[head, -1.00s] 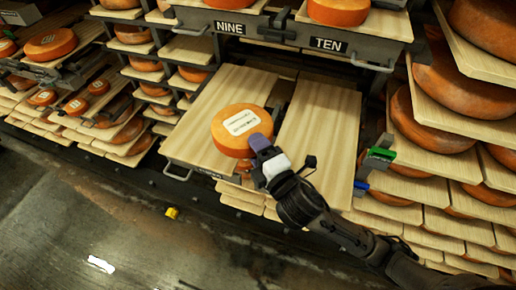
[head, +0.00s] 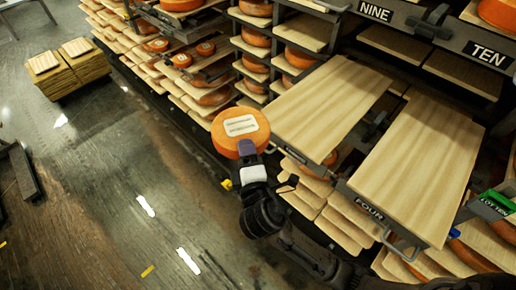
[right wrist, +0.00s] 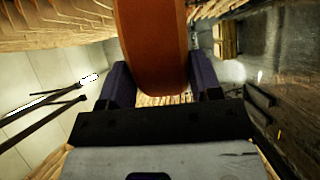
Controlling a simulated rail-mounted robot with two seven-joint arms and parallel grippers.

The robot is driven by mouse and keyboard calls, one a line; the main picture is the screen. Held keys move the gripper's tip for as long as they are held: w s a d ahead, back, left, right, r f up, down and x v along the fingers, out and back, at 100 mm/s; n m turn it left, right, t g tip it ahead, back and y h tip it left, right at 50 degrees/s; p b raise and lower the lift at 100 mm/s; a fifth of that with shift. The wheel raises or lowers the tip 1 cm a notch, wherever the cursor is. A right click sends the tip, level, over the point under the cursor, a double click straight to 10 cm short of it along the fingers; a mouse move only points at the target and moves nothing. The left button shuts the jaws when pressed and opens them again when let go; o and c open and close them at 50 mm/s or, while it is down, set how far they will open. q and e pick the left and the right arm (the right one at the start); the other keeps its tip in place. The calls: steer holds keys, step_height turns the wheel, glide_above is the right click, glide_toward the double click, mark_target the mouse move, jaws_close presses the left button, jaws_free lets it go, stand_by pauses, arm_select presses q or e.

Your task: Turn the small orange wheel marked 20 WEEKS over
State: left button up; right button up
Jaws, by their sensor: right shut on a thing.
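An orange cheese wheel (head: 228,139) with a white label facing up hangs over the aisle floor, left of the pulled-out board. The label's print is too small to read, so I cannot confirm 20 WEEKS. My right gripper (head: 247,150) is shut on its near rim, with purple fingers. In the right wrist view the wheel (right wrist: 155,50) stands edge-on between the two fingers (right wrist: 160,85). Its underside is hidden in the head view. My left gripper is not in view.
Two bare boards, a left one (head: 330,105) and a right one (head: 420,160) above the FOUR sign (head: 368,207), extend from the rack. Smaller labelled wheels (head: 182,60) sit on shelves behind. A board stack (head: 68,75) stands at far left. The aisle floor (head: 100,170) is largely open.

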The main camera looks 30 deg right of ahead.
steer(key=shift+s+a+f+m+g+h+b, duration=0.8)
steer(key=shift+a+f+m+g+h+b, duration=0.7)
steer(key=shift+f+h+b, duration=1.95)
steer(key=w+d+f, duration=0.1)
steer(key=w+d, duration=0.1)
steer(key=d, duration=0.8)
steer(key=w+d+f+y, duration=0.1)
steer(key=w+d+f, duration=0.1)
steer(key=d, duration=0.8)
steer(key=shift+f+m, duration=0.3)
steer(key=shift+f+y, duration=0.1)
steer(key=shift+y, duration=0.15)
steer(key=shift+f, duration=0.3)
